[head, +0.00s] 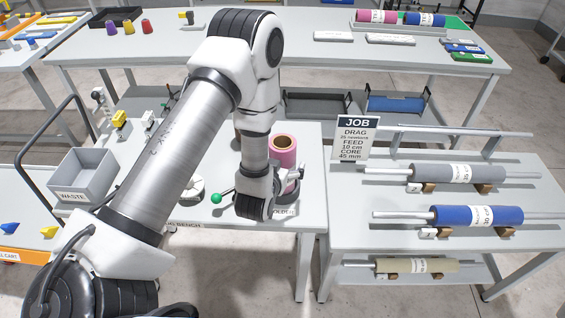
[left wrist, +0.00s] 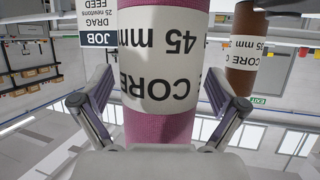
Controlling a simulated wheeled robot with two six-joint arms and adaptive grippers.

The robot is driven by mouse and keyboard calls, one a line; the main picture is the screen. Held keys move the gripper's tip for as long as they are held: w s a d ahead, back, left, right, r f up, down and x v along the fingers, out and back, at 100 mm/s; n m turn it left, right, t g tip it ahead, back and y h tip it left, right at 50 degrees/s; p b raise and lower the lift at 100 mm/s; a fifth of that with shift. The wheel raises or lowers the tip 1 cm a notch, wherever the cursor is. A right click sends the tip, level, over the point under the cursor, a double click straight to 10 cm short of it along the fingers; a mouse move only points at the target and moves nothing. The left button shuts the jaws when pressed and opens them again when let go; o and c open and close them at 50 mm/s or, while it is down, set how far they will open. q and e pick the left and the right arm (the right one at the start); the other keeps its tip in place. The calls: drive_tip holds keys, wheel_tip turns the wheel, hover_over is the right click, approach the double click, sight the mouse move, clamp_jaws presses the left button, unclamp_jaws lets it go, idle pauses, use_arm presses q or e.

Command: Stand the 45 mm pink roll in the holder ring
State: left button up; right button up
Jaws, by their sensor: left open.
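The pink roll (head: 284,151) stands upright on the bench, with its open brown core at the top. Its lower end is at a dark grey ring (head: 291,190) above the HOLDER label, and it appears to stand in that ring; my arm hides part of the contact. In the left wrist view the pink roll (left wrist: 160,123) fills the middle, with its white label reading CORE 45 mm upside down. My left gripper (left wrist: 158,103) is open, with one finger on each side of the roll and visible gaps. My right gripper is not in view.
A brown roll (left wrist: 243,45) stands nearby. A green-knobbed lever (head: 216,199) is left of the holder. A grey WASTE bin (head: 84,174) is farther left. The JOB sign (head: 356,138) and rolls on rods, grey (head: 428,173) and blue (head: 450,216), are to the right.

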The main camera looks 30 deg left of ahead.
use_arm(q)
drive_tip(key=r+p+v, duration=0.1)
drive_tip(key=p+v, duration=0.6)
drive_tip(key=v, duration=0.5)
drive_tip(key=s+d+f+m+g+h, duration=0.1)
drive_tip(key=s+d+f+g+h, duration=0.1)
drive_tip(key=s+f+g, duration=0.4)
drive_tip(key=s+d+f+m+g+h, duration=0.1)
drive_tip(key=s+d+f+g+h, duration=0.1)
drive_tip(key=s+f+g, duration=0.5)
drive_tip(key=s+d+f, duration=0.1)
drive_tip(key=s+f, duration=0.1)
drive_tip(key=s, duration=0.2)
drive_tip(key=shift+s+d+m, duration=0.2)
drive_tip(key=shift+s+m, duration=0.1)
drive_tip(key=shift+m, duration=0.1)
